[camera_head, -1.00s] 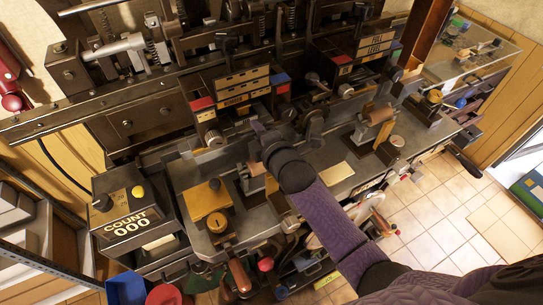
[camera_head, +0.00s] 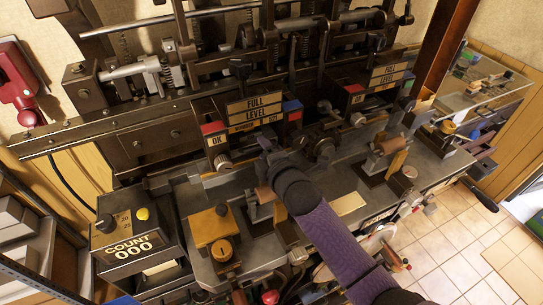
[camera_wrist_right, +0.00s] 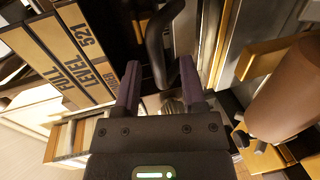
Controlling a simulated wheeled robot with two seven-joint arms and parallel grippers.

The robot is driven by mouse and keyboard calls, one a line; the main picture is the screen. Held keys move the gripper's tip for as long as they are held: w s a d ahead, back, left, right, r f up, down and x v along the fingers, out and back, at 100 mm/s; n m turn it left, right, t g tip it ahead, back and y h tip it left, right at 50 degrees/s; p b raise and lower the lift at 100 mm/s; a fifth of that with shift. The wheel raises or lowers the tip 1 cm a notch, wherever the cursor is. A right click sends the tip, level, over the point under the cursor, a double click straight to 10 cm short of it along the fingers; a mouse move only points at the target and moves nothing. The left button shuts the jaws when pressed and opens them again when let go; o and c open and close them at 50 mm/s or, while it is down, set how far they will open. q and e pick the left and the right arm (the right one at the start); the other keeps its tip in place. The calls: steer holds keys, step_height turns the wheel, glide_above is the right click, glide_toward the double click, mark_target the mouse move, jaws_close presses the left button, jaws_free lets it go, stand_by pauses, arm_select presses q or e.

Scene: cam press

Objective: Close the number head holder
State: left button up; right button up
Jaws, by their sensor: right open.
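My right gripper (camera_head: 264,142) reaches over the machine bench, just below a block with yellow strips reading FULL and LEVEL (camera_head: 254,112). In the right wrist view my right gripper (camera_wrist_right: 160,82) is open, its two purple fingers apart. A dark curved lever (camera_wrist_right: 160,45) stands between or just beyond the fingertips; I cannot tell if they touch it. The labelled block (camera_wrist_right: 68,55), also reading 521, is left of the fingers there. I cannot tell for certain which part is the number head holder. My left gripper is not in view.
A brown roller on a bracket (camera_wrist_right: 285,90) is close to the right finger side in the wrist view. A COUNT 000 box (camera_head: 130,247) stands at the bench's left. A second labelled block (camera_head: 385,76) is further right. My right forearm covers part of the bench.

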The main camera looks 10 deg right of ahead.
steer(key=v, duration=0.7)
steer(key=shift+s+p, duration=0.3)
steer(key=shift+s, duration=0.1)
steer(key=shift+d+r, duration=0.1)
